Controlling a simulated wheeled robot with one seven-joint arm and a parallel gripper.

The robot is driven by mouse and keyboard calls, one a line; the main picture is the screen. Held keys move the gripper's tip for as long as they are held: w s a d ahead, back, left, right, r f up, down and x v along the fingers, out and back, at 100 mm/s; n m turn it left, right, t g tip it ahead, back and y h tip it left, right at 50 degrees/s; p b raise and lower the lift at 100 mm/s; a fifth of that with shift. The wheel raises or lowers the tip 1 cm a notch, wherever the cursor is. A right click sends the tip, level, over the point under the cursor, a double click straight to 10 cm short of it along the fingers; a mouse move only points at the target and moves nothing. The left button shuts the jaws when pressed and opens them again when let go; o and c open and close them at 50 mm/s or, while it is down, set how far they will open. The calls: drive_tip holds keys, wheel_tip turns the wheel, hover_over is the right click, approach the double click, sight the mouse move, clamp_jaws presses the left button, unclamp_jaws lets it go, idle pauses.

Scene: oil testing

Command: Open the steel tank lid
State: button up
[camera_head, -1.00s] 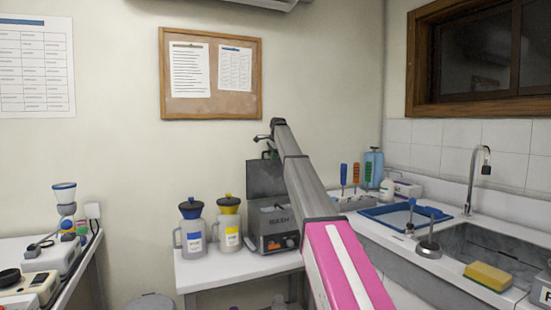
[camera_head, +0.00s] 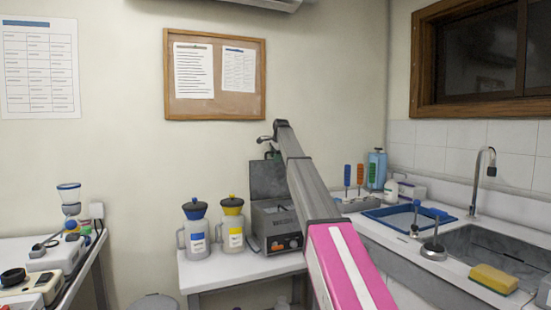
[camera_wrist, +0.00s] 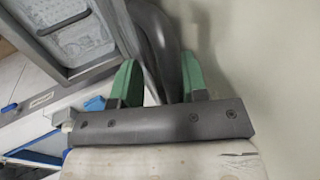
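The steel tank (camera_head: 277,226) is a grey box on the white table, left of my arm in the head view. Its lid (camera_head: 267,179) stands raised, nearly upright, at the back. My gripper (camera_head: 272,152) is at the lid's top edge, small and partly hidden by my arm. In the wrist view my gripper's (camera_wrist: 160,85) two green fingers are apart. A dark grey curved bar, seemingly the lid's handle (camera_wrist: 165,45), passes between them. I see no clear grip, and contact is hard to tell. A framed opening, seemingly the tank, shows at upper left.
Two jugs, blue-capped (camera_head: 195,238) and yellow-capped (camera_head: 231,232), stand left of the tank. Right are tools in a grey holder (camera_head: 352,203), a blue tray (camera_head: 393,226) and a sink (camera_head: 495,250) with a yellow sponge (camera_head: 493,279). The wall is close behind the lid.

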drive_tip(key=v, duration=1)
drive_tip(key=shift+r, duration=0.3)
drive_tip(key=shift+s, duration=0.15)
